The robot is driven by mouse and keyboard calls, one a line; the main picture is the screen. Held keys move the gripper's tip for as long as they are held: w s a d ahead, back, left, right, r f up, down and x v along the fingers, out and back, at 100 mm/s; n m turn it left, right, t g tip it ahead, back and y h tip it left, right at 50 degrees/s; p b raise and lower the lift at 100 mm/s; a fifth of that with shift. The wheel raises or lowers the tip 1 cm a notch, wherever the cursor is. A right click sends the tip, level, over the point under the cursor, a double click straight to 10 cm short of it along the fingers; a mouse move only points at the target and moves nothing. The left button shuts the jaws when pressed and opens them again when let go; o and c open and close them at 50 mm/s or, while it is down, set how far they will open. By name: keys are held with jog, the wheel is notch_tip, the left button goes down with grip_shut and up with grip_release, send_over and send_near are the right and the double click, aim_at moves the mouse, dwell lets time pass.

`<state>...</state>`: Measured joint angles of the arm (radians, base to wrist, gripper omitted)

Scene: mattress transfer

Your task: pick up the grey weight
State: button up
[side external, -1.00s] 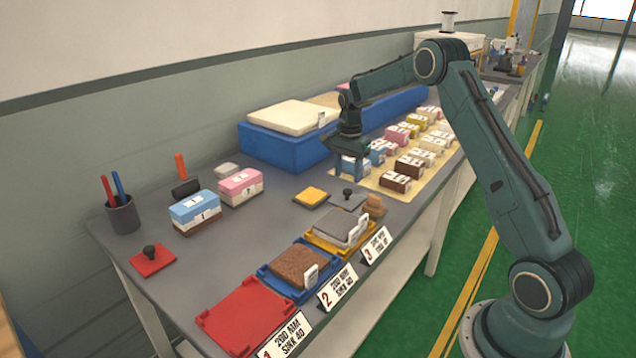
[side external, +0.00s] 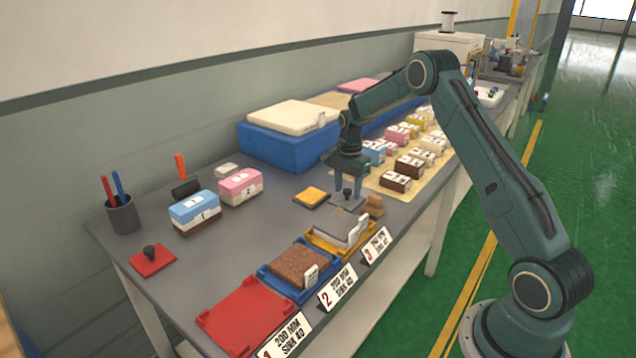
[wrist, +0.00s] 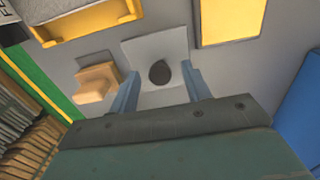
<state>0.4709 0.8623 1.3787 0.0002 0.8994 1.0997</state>
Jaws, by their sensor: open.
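The grey weight is a flat grey square plate (side external: 343,205) with a dark round knob (side external: 347,194) on top, lying on the grey bench. In the wrist view the plate (wrist: 150,50) and its knob (wrist: 159,72) lie between and just beyond my fingertips. My gripper (side external: 349,190) points down over the weight, its fingers on either side of the knob. In the wrist view my gripper (wrist: 160,82) is open, with a gap between each finger and the knob. Whether the fingers touch the plate cannot be told.
A yellow plate (side external: 311,197) lies to the left and a wooden block (side external: 374,204) close to the right. In front are yellow (side external: 325,244), blue (side external: 265,270) and red (side external: 207,320) trays. A blue mattress block (side external: 280,150) stands behind. A red weight (side external: 152,261) lies far left.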

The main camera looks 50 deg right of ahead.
aim_at(348, 190)
jog(key=shift+c, duration=0.5)
grip_shut()
jog(key=shift+r, duration=0.1)
jog(key=shift+r, duration=0.1)
notch_tip(348, 190, up, 20)
dwell(0.6)
dwell(0.4)
